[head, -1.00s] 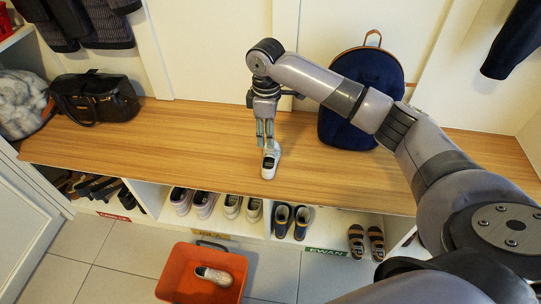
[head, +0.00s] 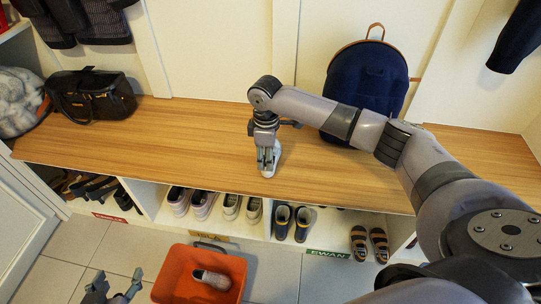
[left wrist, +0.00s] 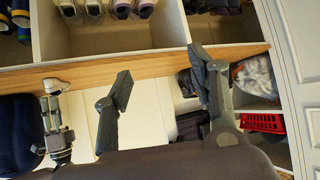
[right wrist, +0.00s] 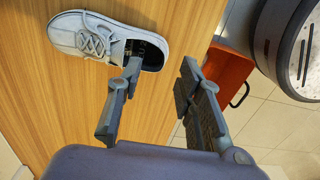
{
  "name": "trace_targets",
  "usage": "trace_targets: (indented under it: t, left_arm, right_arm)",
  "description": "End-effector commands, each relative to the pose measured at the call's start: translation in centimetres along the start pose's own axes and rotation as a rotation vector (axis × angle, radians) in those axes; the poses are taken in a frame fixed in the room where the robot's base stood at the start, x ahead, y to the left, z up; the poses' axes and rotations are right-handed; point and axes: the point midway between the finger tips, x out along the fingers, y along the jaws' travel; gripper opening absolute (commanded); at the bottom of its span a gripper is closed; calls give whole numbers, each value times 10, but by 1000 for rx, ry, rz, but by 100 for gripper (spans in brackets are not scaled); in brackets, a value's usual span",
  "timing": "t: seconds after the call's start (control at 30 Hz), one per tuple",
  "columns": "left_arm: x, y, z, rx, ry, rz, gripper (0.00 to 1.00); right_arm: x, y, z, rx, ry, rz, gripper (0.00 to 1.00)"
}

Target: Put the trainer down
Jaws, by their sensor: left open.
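The white trainer (head: 269,168) rests on the wooden bench, partly hidden by my right gripper (head: 266,158) in the head view. In the right wrist view the trainer (right wrist: 95,38) shows its laces and dark insole. One finger of the right gripper (right wrist: 160,68) overlaps the shoe's opening and the other is beyond the heel, with a gap visible, so it looks open. The trainer (left wrist: 56,86) also shows in the left wrist view. My left gripper (head: 112,288) is open and empty at the lower left, above the floor.
An orange-red crate (head: 165,284) holding a light shoe (head: 211,279) stands on the floor in front. Cubbies below the bench hold several pairs of shoes and sandals (head: 369,244). A black bag (head: 92,95) and blue backpack (head: 366,85) stand on the bench. Bench left of the trainer is clear.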

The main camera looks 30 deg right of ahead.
Motion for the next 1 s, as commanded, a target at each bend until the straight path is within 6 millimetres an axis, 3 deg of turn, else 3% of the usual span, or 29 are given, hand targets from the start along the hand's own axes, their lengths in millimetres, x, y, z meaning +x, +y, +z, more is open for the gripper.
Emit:
trace_targets:
  t: [0.3,0.43,0.77,1.0]
  left_arm:
    - [3,9,-65,2,334,20,53]
    - [-2,12,-82,1,425,25,53]
    - [-5,12,-91,1,465,28,53]
    - [-5,12,-90,1,464,27,53]
  right_arm:
    - [33,-5,0,0,-2,-1,34]
    - [41,-5,0,1,-1,-1,34]
    - [43,-5,0,0,-1,0,34]
    - [43,-5,0,0,-1,0,19]
